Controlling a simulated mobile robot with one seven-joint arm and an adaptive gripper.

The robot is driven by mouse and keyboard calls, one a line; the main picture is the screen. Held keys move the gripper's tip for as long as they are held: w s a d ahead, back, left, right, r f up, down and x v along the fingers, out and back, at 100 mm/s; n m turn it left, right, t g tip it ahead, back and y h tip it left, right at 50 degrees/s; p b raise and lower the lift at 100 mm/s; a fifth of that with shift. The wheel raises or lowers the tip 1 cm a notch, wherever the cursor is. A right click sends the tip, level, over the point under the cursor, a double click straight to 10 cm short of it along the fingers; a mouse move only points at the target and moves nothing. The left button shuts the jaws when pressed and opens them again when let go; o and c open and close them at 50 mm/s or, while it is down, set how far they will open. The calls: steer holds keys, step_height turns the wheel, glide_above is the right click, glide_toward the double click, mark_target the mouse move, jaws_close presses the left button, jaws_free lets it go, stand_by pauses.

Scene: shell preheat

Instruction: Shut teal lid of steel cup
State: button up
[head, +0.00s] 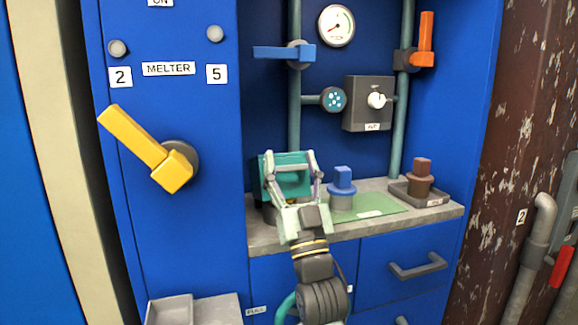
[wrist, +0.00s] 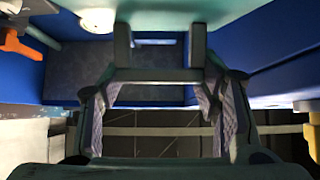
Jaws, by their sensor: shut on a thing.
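The teal lid (head: 290,183) stands raised, seen behind and between the fingers of my gripper (head: 290,158) in the head view. The fingers are spread to its width and shut on it. A grey bit of the steel cup (head: 268,213) shows low on the left, on the counter; my gripper and wrist hide most of it.
On the grey counter (head: 440,212), a cup with a blue lid (head: 342,186) stands close right on a green mat (head: 375,213). A brown-topped cup (head: 420,172) stands in a dark tray (head: 436,200) further right. A pipe (head: 295,110) rises behind my gripper.

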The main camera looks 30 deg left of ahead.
steer(key=shift+s+d+f+b, duration=0.15)
steer(key=shift+f+b, duration=0.2)
steer(key=shift+f, duration=0.55)
steer(key=o, duration=1.3)
steer(key=shift+f, duration=0.1)
steer(key=o, duration=0.4)
steer(key=shift+r, duration=0.3)
step_height(320, 180, up, 10)
steer(key=shift+f, duration=0.15)
